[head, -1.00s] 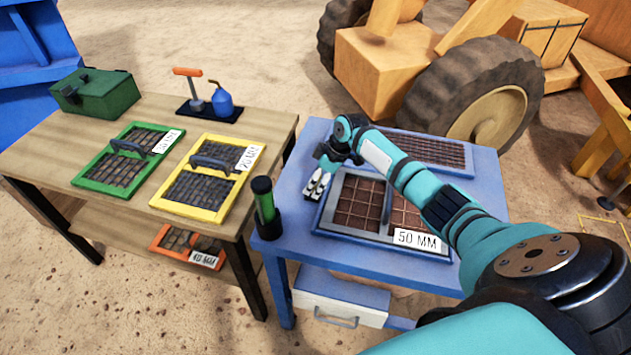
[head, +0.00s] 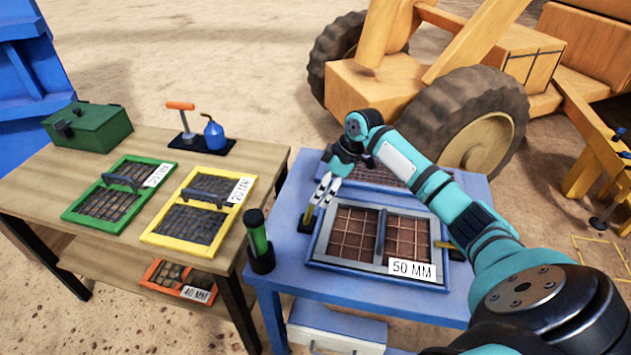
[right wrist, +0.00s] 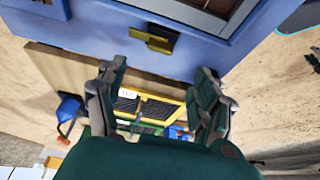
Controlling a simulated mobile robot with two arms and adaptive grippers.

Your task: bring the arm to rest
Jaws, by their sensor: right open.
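My right arm reaches in from the right in the head view. My right gripper (head: 325,188) is open and empty above the back-left corner of the 50 MM screen panel (head: 381,267). In the right wrist view, its two fingers (right wrist: 160,78) stand apart with nothing between them. The panel lies in a frame on the blue table (head: 292,262). A yellow clamp (head: 307,218) sits at the frame's left side, just below the gripper in the picture, and also shows in the right wrist view (right wrist: 153,39). My left gripper is not in view.
A green cylinder in a black holder (head: 259,238) stands at the table's left edge. The wooden table (head: 52,162) carries a green screen (head: 110,200), a yellow screen (head: 190,222) and a green toolbox (head: 88,128). A yellow wheeled machine (head: 380,88) stands behind the blue table.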

